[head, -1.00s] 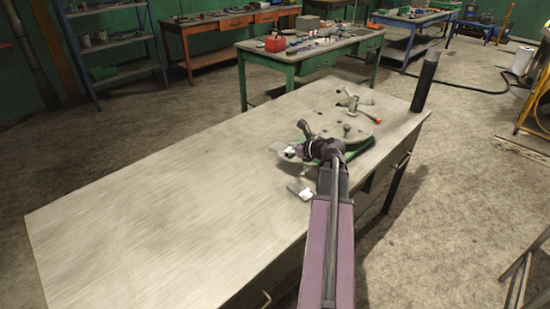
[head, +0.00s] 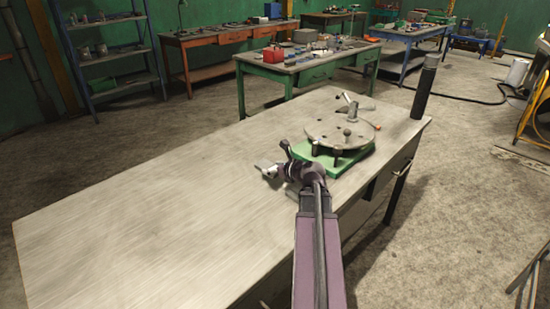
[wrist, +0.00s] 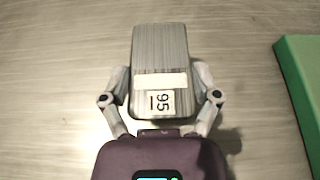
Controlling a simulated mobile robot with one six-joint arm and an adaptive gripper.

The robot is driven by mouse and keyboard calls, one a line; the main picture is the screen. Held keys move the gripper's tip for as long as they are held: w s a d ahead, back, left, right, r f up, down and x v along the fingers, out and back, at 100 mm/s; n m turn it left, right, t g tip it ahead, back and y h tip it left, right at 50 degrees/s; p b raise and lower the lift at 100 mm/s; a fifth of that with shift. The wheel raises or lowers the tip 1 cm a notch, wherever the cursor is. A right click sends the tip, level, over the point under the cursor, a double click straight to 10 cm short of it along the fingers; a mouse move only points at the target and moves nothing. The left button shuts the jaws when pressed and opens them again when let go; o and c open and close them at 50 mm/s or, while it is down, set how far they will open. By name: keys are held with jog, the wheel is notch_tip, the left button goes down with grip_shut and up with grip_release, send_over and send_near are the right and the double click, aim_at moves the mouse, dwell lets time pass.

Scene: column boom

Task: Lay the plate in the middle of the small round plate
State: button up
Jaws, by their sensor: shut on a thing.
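My gripper (head: 268,170) is shut on a flat grey metal plate (head: 263,164), left of the green base on the bench. In the wrist view my gripper (wrist: 161,92) has a finger on each side of the plate (wrist: 160,45). The small round plate (head: 322,131) is a grey disc with holes, standing on short legs over the green base, right of and beyond my gripper.
The green base (head: 346,163) also shows at the right of the wrist view (wrist: 297,75). A knob (head: 347,133) and a lever clamp (head: 350,107) rise at the disc. A dark post (head: 424,88) stands at the bench's far right corner. The bench's left (head: 130,220) is clear.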

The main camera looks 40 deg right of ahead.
jog(key=b, duration=0.1)
send_over(278, 159)
jog(key=a, duration=0.1)
jog(key=shift+s+f, duration=0.35)
jog(key=shift+f, duration=0.3)
jog(key=shift+w+d, duration=0.15)
jog(key=shift+w, duration=0.05)
jog(key=shift+w+d+f+b, duration=0.25)
jog(key=shift+f+b, duration=0.3)
jog(key=shift+b, duration=0.1)
jog(key=shift+f+b, duration=1.3)
jog(key=shift+b, duration=0.05)
jog(key=shift+f, duration=0.1)
jog(key=o, duration=1.1)
jog(key=shift+c, duration=0.2)
